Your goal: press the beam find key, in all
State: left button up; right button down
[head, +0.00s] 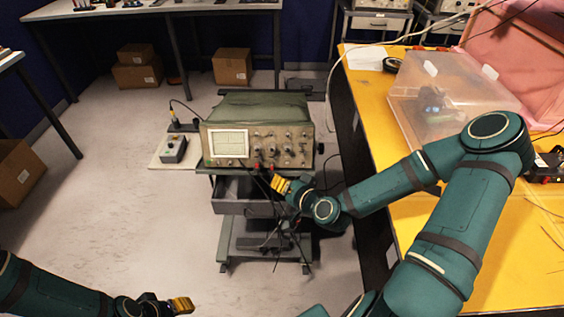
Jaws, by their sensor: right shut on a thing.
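The oscilloscope (258,137) is a green-grey box with a lit screen at the left of its front panel and several knobs and keys to the right. It stands on a cart (236,209). The beam find key is too small to tell apart. My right gripper (280,184), with yellow fingertips, is just below and in front of the panel's lower edge, near the red plugs and dark cables. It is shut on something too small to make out. I cannot tell whether it touches the panel. My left gripper (182,305) is low at the bottom left, far from the oscilloscope.
A small grey box with a knob (173,149) sits on a side board left of the oscilloscope. Dark cables (278,232) hang in front of the cart. A yellow table (480,240) with a clear plastic cover (440,100) is at the right.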

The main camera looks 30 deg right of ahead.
aim_at(276, 163)
jog(key=shift+w+d+f+b, duration=0.45)
jog(key=shift+w+d, duration=0.3)
jog(key=shift+w, duration=0.45)
jog(key=shift+w+d+f+b, duration=0.5)
jog(key=shift+w+d, duration=0.2)
jog(key=shift+w, duration=0.5)
jog(key=shift+w+d+f+b, duration=0.45)
jog(key=shift+w+d, duration=0.3)
jog(key=shift+w, duration=0.45)
jog(key=shift+w+d+f, duration=0.15)
jog(key=shift+w+d, duration=0.05)
jog(key=shift+w, duration=0.1)
jog(key=shift+w+d+f, duration=0.1)
jog(key=shift+w+d, duration=0.05)
jog(key=shift+w, duration=0.15)
jog(key=shift+s, duration=0.15)
jog(key=shift+s+a+r, duration=0.25)
jog(key=shift+s+a, duration=0.1)
jog(key=shift+s, duration=0.15)
